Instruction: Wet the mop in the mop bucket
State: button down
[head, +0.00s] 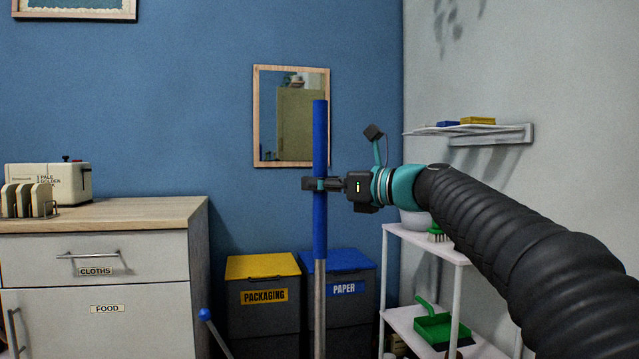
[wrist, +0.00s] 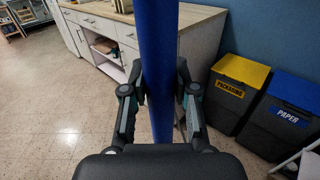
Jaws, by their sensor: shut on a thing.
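The mop handle (head: 320,225) is a blue grip on a grey metal pole. It stands upright in the middle of the head view, and its lower end is out of the frame. My gripper (head: 318,184) is shut on the blue part. In the wrist view the blue mop handle (wrist: 158,60) runs between the two fingers of my gripper (wrist: 160,90). The mop head does not show. The mop bucket is not recognisable in either view.
Bins marked PACKAGING (head: 264,330) and PAPER (head: 345,320) stand behind the handle. A blue-tipped stick (head: 205,315) leans at lower left. A cabinet (head: 95,285) stands left, a white shelf rack (head: 400,318) right. The wrist view shows open tiled floor (wrist: 50,125) at left.

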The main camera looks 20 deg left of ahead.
aim_at(326, 154)
jog(key=shift+f+b, duration=3.35)
jog(key=shift+f, duration=3.35)
jog(key=shift+r+p, duration=7.5)
jog(key=shift+r, duration=2)
jog(key=shift+s, duration=0.15)
